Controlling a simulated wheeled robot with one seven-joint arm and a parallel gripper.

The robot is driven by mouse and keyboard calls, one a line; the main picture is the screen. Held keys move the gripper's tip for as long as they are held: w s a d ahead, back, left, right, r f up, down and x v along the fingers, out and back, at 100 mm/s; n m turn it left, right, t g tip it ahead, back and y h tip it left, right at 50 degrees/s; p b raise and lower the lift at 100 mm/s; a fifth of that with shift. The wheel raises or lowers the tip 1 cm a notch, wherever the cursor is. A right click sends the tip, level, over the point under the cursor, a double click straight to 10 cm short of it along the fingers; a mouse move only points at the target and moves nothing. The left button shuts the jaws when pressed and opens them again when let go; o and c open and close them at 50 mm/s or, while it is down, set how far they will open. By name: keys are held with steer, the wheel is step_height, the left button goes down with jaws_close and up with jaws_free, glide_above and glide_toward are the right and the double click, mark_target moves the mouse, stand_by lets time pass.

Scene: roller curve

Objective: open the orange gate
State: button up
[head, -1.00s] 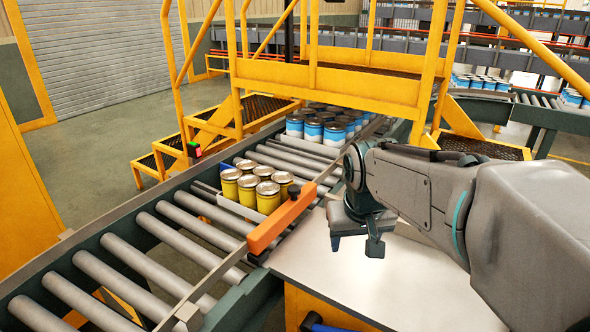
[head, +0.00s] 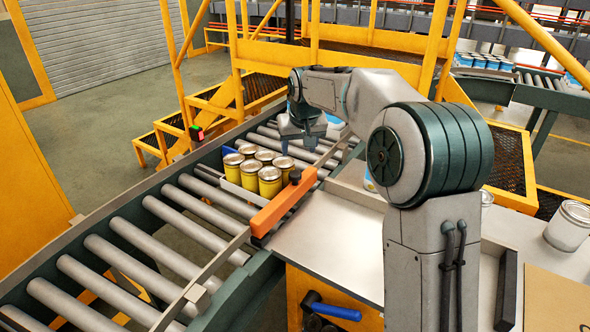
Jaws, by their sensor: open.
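The orange gate (head: 278,208) is a bar lying at a slant along the near side of the roller conveyor, with a dark knob (head: 295,177) on top near its far end. A tray of yellow cans (head: 243,172) with silver lids stands on the rollers just left of it. My gripper (head: 297,150) points down above the conveyor, beyond the knob and slightly higher in the picture. It is open, with nothing seen between its fingers, and looks apart from the gate. Exact height above the rollers is hard to tell.
The conveyor (head: 150,237) has bare rollers in the left foreground. A pale worktop (head: 330,240) lies to its right, with a blue handle (head: 335,312) below its edge and a white can (head: 568,226) at far right. A yellow step bridge (head: 330,57) spans the conveyor behind.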

mark_target(296, 173)
steer(key=p+x, duration=0.2)
steer(key=x, duration=1)
jaws_close()
steer(key=shift+d, duration=0.15)
